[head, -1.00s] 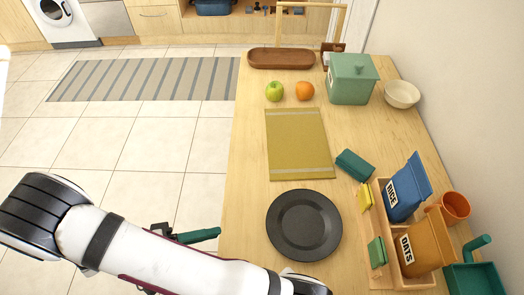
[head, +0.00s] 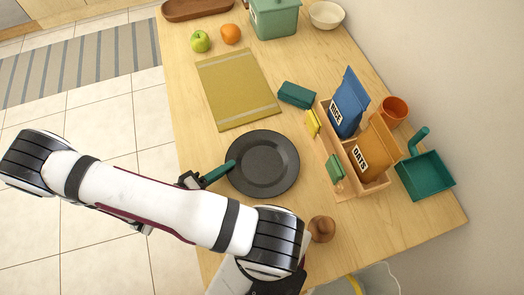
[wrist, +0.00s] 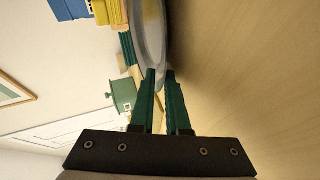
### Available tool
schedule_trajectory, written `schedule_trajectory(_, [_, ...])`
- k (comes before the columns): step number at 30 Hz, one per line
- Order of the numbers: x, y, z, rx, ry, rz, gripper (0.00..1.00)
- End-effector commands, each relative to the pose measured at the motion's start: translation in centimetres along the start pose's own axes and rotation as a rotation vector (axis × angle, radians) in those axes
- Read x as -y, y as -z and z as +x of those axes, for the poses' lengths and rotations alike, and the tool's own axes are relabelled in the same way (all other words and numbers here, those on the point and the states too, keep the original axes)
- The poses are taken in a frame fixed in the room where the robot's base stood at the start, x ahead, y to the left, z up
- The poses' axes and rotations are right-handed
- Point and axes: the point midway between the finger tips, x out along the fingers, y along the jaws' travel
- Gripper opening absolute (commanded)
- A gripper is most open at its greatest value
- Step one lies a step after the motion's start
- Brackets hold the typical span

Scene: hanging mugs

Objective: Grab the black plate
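The black plate (head: 263,164) lies flat on the wooden table, below the mustard placemat in the head view. In the wrist view the plate (wrist: 149,32) shows nearly edge-on and looks grey, just beyond the fingertips. My gripper (head: 232,166) reaches in from the left with its green fingers pointing at the plate's left rim. In the wrist view the two fingers of my gripper (wrist: 161,73) stand a narrow gap apart. The rim is at or just between the tips; I cannot tell whether they touch it.
A mustard placemat (head: 237,88), a teal block (head: 297,95) and a wooden rack (head: 341,177) with rice and oats bags surround the plate. A brown round object (head: 321,229) stands at lower right. A teal dustpan-like tray (head: 425,176) lies further right. My arm covers the table's left edge.

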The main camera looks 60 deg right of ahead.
Motion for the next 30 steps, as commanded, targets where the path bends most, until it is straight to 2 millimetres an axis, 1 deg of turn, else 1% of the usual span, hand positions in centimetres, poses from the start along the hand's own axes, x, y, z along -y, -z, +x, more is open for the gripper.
schedule_trajectory(2, [0.00, 0.01, -0.04, 0.000, 0.000, 0.000, 0.14])
schedule_trajectory(5, [0.00, 0.02, -0.06, 0.000, 0.000, 0.001, 0.00])
schedule_trajectory(30, [-0.01, 0.03, -0.10, 0.000, -0.001, 0.001, 0.00])
